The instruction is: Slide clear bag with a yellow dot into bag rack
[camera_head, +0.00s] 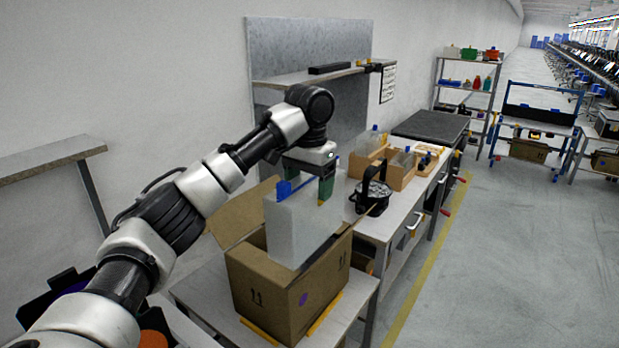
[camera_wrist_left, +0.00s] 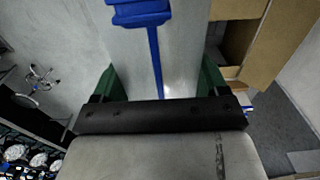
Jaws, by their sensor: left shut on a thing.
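In the left wrist view the bag (camera_wrist_left: 188,45) lies between the green fingers of my gripper (camera_wrist_left: 158,82). A wooden rack-like tray (camera_head: 401,181) on the bench holds similar clear bags with blue tops. My right gripper is not in view.
The cardboard box (camera_head: 262,295) with raised flaps stands on a low table (camera_head: 357,290). A wall shelf (camera_head: 310,76) hangs above the bench.

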